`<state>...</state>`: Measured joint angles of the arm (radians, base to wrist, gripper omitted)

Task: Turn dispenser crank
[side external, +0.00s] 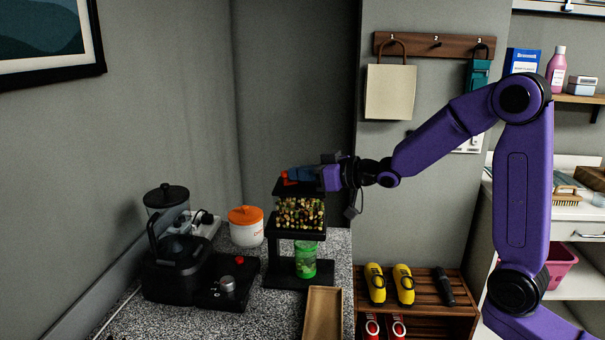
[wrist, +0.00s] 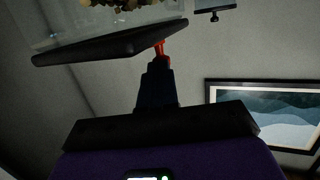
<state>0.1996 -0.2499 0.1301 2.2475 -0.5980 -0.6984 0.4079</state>
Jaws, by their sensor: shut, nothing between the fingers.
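The dispenser (side external: 300,213) stands on the speckled counter. It has a clear hopper of mixed nuts or similar pieces, with black plates above and below. A green cup (side external: 305,260) sits below the hopper on the black base. The red crank (side external: 287,180) shows at the top left of the dispenser, partly hidden by my gripper. My gripper (side external: 290,174) is level over the black top, shut and empty. In the wrist view, the shut fingertips (wrist: 157,62) are at the red crank (wrist: 159,48), beside the black top plate (wrist: 105,45). Whether they touch the crank I cannot tell.
A black blender-like machine (side external: 175,265) and a white jar with an orange lid (side external: 246,228) stand left of the dispenser. A wooden tray (side external: 322,312) lies in front. A shoe rack (side external: 428,300) is right of the counter. A wall hook rail (side external: 420,44) hangs behind the arm.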

